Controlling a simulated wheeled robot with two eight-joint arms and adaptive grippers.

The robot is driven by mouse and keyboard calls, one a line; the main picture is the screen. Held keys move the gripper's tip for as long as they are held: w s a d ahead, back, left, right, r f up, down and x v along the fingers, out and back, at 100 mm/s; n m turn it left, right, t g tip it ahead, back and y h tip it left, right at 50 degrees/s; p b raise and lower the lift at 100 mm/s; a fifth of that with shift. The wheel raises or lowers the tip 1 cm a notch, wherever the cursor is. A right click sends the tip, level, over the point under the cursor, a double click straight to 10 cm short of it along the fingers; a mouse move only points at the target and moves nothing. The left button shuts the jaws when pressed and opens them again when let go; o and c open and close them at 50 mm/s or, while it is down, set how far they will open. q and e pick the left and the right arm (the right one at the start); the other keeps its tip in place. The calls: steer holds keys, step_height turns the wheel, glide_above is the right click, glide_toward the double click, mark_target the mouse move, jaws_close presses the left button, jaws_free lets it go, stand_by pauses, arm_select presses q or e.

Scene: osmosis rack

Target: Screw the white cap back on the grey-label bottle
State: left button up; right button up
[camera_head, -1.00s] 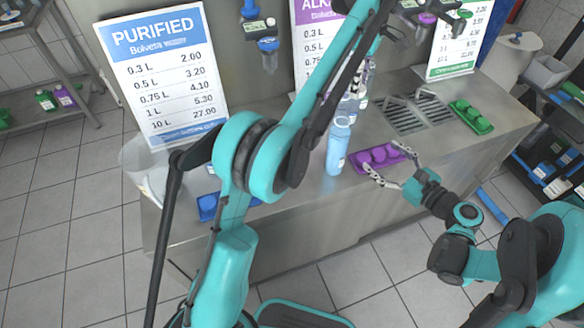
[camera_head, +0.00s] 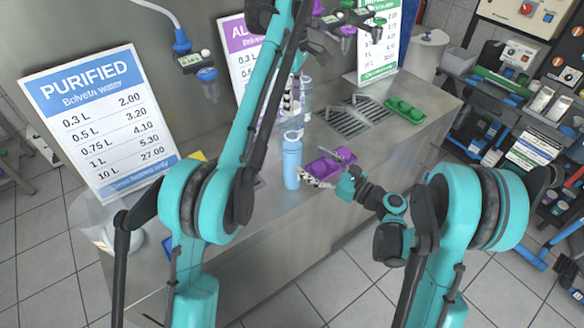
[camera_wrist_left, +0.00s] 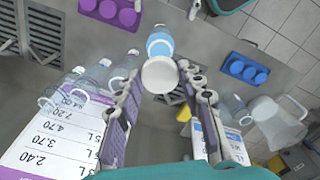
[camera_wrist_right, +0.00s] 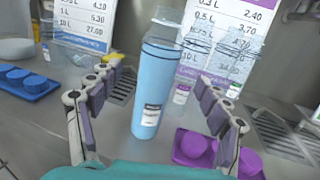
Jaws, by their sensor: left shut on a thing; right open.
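The blue bottle (camera_head: 291,165) stands upright near the counter's front edge. In the right wrist view the bottle (camera_wrist_right: 155,85) has a small pale label with a dark band and a clear upper part. My left gripper (camera_head: 291,104) is above and behind it. In the left wrist view my left gripper (camera_wrist_left: 160,88) is shut on the round white cap (camera_wrist_left: 160,75), which overlaps the bottle (camera_wrist_left: 159,42) there. My right gripper (camera_head: 311,178) is low beside the bottle. In the right wrist view my right gripper (camera_wrist_right: 160,95) is open, its fingers either side of the bottle, apart from it.
A purple tray (camera_head: 321,166) sits right of the bottle, close to my right gripper. Clear bottles (camera_wrist_left: 75,80) stand behind, near the price signs (camera_head: 105,120).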

steer(key=x, duration=0.8)
steer(key=shift+w+a, duration=0.1)
jaws_close()
arm_select(q)
glide_above(292, 131)
steer(key=shift+w+f, duration=0.1)
steer(key=shift+f, duration=2.35)
steer(key=shift+f, duration=0.1)
steer(key=shift+f, duration=0.8)
steer(key=shift+f, duration=0.55)
